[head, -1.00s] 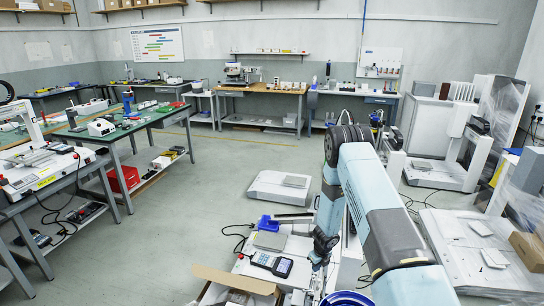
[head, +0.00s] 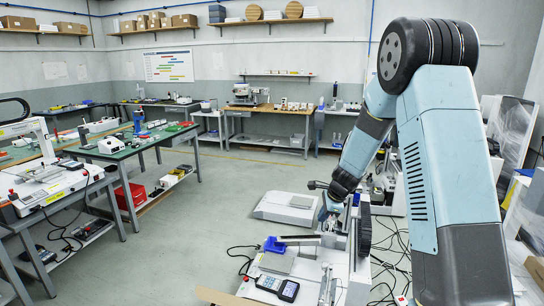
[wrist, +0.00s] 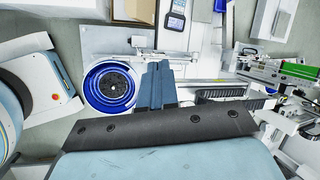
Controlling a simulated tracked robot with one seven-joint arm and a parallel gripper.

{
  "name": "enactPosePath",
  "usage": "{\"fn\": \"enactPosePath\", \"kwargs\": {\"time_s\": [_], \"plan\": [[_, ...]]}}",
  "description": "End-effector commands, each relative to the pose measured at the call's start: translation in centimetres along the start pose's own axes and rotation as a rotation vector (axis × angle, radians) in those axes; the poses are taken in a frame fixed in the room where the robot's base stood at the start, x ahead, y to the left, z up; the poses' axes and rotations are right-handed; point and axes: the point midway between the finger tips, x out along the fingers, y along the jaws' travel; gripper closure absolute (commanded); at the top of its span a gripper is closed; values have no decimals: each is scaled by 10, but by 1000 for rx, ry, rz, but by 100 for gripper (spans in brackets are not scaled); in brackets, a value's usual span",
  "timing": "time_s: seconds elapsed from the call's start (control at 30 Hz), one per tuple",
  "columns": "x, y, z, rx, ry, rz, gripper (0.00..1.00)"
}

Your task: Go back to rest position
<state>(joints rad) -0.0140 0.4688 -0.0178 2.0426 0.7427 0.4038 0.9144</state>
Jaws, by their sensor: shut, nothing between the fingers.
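My gripper shows in the wrist view as two blue-grey fingers (wrist: 157,84) pressed together, with nothing between them. They hang over the gantry machine, right of a blue round bowl (wrist: 110,87) with a dark centre. In the head view my arm is raised at the right and bends down at the elbow. Its wrist end is over the machine's white bed (head: 335,262), and the fingertips are hard to make out there. A grey handheld pendant with a screen (head: 277,287) lies at the front of the machine; it also shows in the wrist view (wrist: 174,20).
A white machine base (head: 288,208) stands on the floor behind. Green-topped benches (head: 135,143) line the left, and cables lie on the floor at the right. The grey floor (head: 225,195) left of the machine is clear.

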Motion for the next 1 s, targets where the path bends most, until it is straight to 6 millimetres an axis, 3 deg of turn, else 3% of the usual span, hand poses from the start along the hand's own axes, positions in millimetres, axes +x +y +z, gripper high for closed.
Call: {"fn": "enactPosePath", "kwargs": {"time_s": [0.1, 0.5, 1.0], "plan": [[-43, 4, 12, -122, -6, -17, 100], [-168, 46, 41, -538, 10, -48, 100], [-289, 136, 54, -1034, 105, -48, 100]]}}
